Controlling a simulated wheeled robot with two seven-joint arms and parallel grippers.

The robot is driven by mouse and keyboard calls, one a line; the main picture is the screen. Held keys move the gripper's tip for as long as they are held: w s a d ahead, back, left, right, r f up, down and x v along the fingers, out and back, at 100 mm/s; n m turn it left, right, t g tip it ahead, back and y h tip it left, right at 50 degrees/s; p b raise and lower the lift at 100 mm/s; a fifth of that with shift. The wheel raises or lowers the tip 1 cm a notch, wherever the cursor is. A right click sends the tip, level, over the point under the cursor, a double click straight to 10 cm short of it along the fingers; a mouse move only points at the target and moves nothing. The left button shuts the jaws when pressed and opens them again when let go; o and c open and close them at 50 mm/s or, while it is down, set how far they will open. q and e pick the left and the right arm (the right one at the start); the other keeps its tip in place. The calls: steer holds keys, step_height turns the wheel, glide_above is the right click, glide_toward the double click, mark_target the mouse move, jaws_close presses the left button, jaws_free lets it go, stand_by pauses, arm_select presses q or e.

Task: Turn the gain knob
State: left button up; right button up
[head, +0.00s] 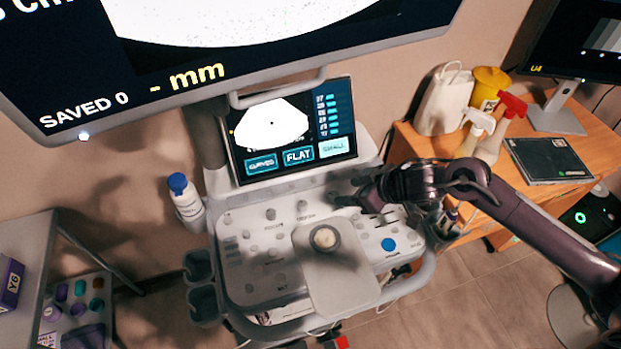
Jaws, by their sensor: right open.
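The ultrasound console's control panel (235,262) fills the middle of the head view. Several small grey knobs stand on it, including one upright knob (270,214) at the upper left of the panel. The small labels are too blurred to read, so I cannot tell which knob is the gain knob. My right gripper (352,193) reaches in from the right over the panel's upper right part. Its jaws are open, and it hides part of the panel. I cannot tell whether it touches a knob. My left gripper is not in view.
A trackball (324,238) and blue button (388,244) sit on the panel. A small touchscreen (291,132) rises behind it, under a large monitor (250,50). A white bottle (187,205) stands at the left. Spray bottles (495,130) stand on the wooden desk (415,148).

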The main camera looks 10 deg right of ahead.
mark_target(334, 195)
steer(key=shift+w, duration=0.1)
steer(key=shift+f, duration=0.6)
steer(key=shift+p+x, duration=0.3)
steer(key=shift+x, duration=0.9)
steer(key=x, duration=0.2)
steer(key=shift+w+a+f, duration=0.1)
steer(key=shift+w+a, duration=0.05)
steer(key=shift+w+a+f, duration=0.1)
steer(key=shift+f, duration=0.1)
steer(key=c, duration=1)
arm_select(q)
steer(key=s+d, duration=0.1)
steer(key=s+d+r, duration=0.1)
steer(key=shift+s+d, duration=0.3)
arm_select(e)
steer(key=shift+o, duration=0.2)
